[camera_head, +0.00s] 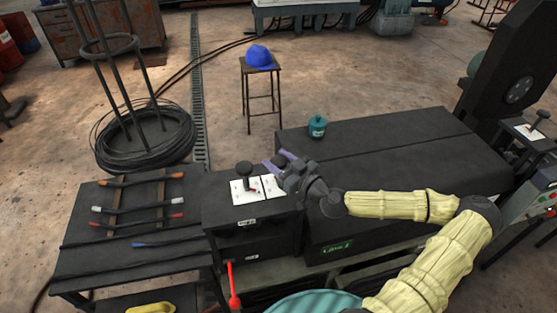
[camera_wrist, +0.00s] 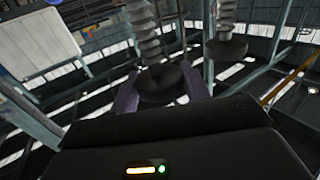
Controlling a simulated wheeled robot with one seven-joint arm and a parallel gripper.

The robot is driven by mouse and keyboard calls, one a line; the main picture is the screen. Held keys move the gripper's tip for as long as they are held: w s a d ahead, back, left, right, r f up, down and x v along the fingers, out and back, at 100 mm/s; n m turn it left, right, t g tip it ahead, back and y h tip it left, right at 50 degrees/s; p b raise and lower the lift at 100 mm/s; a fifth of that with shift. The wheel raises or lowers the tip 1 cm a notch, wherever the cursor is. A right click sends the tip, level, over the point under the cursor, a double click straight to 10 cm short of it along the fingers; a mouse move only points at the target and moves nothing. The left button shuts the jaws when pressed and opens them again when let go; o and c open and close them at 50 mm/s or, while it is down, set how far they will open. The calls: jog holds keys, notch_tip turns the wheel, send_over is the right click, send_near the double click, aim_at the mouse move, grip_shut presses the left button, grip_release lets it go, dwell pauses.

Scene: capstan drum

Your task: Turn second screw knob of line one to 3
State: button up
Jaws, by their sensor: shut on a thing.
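Two dark screw knobs stand on white dial plates on top of the black machine box (camera_head: 222,212). The left knob (camera_head: 244,169) is free, with a small red pointer by its plate (camera_head: 240,193). My gripper (camera_head: 277,161), with purple fingers, is shut on the right knob (camera_head: 280,159). In the wrist view that knob (camera_wrist: 160,82), with its ribbed screw stem, sits between my two fingers (camera_wrist: 160,93). The other knob (camera_wrist: 225,48) stands apart at the right there. The numbers on the right dial plate (camera_head: 272,186) are too small or covered to read.
A teal pot (camera_head: 317,126) stands on the long black bench (camera_head: 400,147) behind my arm. A rack with coloured-handled rods (camera_head: 135,210) lies at the left. A red-handled lever (camera_head: 233,285) sticks out at the front. A stool with a blue cap (camera_head: 259,57) stands behind.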

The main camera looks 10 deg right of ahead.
jog(key=m+t+h+p, duration=0.1)
jog(key=m+h, duration=0.1)
jog(key=h, duration=0.2)
jog(key=m+t+h+p, duration=0.1)
jog(key=m+h, duration=0.2)
jog(key=h, duration=0.1)
jog(key=shift+a+r, duration=0.15)
jog(key=shift+m+h+p, duration=0.5)
jog(key=shift+m+h, duration=1.1)
jog(key=shift+h, duration=0.8)
jog(key=o, duration=1)
jog(key=shift+c, duration=0.2)
